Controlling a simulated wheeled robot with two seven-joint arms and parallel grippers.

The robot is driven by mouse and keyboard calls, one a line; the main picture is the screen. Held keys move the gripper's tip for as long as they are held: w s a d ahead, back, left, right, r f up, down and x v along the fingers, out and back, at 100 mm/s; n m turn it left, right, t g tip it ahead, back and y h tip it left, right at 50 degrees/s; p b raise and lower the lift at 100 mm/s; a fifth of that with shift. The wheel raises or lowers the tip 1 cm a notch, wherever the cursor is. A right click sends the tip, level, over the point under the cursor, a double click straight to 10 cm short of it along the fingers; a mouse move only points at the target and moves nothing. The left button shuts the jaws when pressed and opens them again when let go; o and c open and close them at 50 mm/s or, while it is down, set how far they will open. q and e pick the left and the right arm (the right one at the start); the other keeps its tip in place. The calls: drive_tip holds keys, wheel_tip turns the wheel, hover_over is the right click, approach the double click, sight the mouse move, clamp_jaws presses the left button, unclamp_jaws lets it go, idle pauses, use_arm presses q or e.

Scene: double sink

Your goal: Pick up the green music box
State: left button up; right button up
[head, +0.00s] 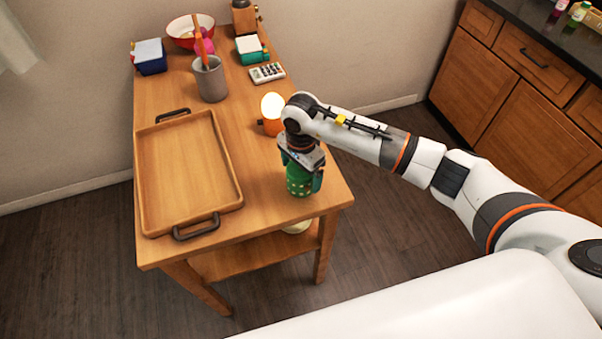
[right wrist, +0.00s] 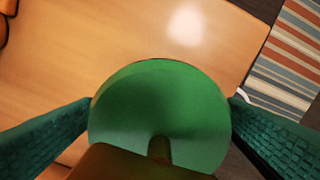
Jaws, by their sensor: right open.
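The green music box (head: 298,184) stands on the wooden table near its right front corner. It is round and green with small light spots, and my right gripper hides its upper part in the head view. My right gripper (head: 301,176) points straight down over it, with a finger on either side. In the right wrist view the round green top of the music box (right wrist: 160,105) lies between the two teal finger pads, which are open. A narrow gap seems to show beside the left pad; contact on the right I cannot tell. My left gripper is not in view.
A wooden tray (head: 146,180) with dark handles covers the table's left side. An orange lamp (head: 272,112) stands just behind my right gripper. A grey cup (head: 211,82), a calculator (head: 267,72), a red bowl (head: 181,41) and boxes stand farther back.

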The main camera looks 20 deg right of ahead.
drive_tip(key=shift+c, duration=0.4)
drive_tip(key=c, duration=1.1)
